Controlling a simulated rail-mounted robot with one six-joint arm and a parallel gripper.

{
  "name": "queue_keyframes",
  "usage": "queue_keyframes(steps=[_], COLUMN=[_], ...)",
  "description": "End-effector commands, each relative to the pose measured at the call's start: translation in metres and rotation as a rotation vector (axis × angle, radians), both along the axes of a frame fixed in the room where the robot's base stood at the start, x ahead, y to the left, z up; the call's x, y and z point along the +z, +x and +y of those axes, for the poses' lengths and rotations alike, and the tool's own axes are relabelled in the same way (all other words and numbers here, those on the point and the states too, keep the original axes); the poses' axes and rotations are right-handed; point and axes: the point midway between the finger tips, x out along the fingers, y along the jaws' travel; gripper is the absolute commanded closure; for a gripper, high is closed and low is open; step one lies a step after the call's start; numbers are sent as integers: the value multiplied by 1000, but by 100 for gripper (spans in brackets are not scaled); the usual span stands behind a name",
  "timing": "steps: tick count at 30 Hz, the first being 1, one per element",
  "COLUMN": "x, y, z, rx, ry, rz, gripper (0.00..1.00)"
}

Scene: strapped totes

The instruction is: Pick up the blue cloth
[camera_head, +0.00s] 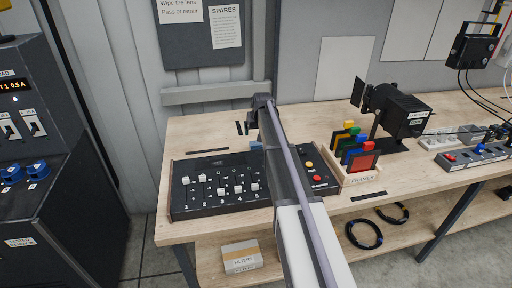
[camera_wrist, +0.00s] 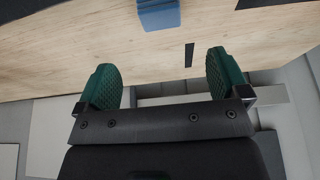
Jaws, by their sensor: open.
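The blue cloth (camera_head: 255,146) shows as a small blue patch on the wooden bench, just behind the black slider console. My arm hides part of it in the head view. In the wrist view the blue cloth (camera_wrist: 158,14) is at the top edge, partly cut off by the frame. My gripper (camera_wrist: 162,72) is open and empty, its two green textured pads wide apart. The cloth is apart from the pads, beyond them and roughly centred between them. In the head view my gripper (camera_head: 252,118) is near the back of the bench, close to the cloth.
A black slider console (camera_head: 222,185) stands in front of the cloth. A wooden rack of coloured frames (camera_head: 358,178) and a black lamp (camera_head: 400,112) stand to the right. Black tape marks (camera_wrist: 189,54) lie on the bench. The bench's left back area is clear.

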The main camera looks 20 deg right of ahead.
Motion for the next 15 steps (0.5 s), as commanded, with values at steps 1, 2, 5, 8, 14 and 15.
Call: queue_keyframes(steps=[1, 2, 5, 8, 14, 15], x=[0, -1, -13, -34, -56, -54], y=[-3, -3, 0, 7, 17, 17], z=[1, 1, 1, 0, -2, -2], rx=[4, 6, 6, 6, 6, 6], ry=[-3, -4, -3, -3, -3, -3], rz=[-6, -5, -4, -3, -2, -2], gripper=[6, 6, 6, 6, 6, 6])
